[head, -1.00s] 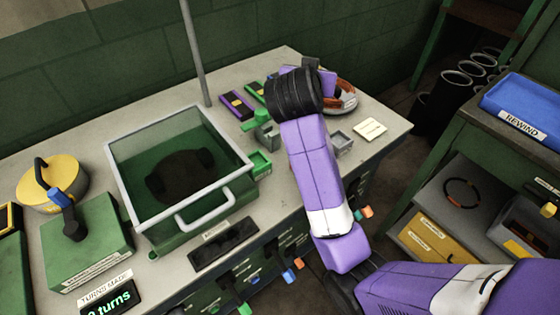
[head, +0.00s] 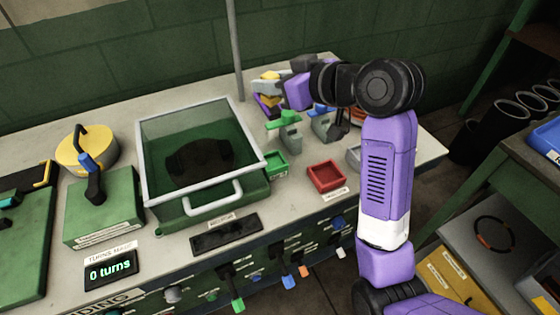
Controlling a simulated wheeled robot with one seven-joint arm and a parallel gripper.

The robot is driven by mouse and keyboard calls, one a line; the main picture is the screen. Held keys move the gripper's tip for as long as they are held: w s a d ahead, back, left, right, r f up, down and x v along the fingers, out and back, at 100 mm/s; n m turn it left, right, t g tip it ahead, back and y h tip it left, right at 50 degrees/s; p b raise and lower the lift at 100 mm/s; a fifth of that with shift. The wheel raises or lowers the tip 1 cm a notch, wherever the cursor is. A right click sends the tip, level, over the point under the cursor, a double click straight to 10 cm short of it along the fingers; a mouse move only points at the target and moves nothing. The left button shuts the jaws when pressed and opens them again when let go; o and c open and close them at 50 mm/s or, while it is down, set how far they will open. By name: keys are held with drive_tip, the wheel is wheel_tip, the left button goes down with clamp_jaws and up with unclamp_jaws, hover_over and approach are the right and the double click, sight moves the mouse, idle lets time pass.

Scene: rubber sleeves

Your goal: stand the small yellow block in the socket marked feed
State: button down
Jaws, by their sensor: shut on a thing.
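My gripper (head: 266,88) is at the back of the bench, beyond the clear-walled box and to its right. It is shut on a small yellow block (head: 270,75), which shows only in part between the grey fingers. A purple piece with a yellow mark (head: 266,104) lies just below the fingers, partly hidden by them. I cannot make out a socket marked feed; the labels at the back are too small or covered by my arm.
A clear-walled green box (head: 196,206) stands left of my gripper. A green stand (head: 285,137), a blue-topped stand (head: 323,125), a green tray (head: 276,165) and a red tray (head: 326,177) stand nearer. A grey pole (head: 234,50) rises behind. A display reads 0 turns (head: 110,272).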

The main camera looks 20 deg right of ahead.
wheel_tip(320, 180, down, 20)
drive_tip(key=shift+r, duration=0.1)
idle(0.5)
drive_tip(key=shift+f, duration=0.2)
drive_tip(key=c, duration=1.4)
unclamp_jaws()
drive_tip(key=shift+r, duration=0.15)
drive_tip(key=v, duration=1.2)
drive_tip(key=shift+d+b, duration=0.15)
drive_tip(key=shift+b, duration=0.3)
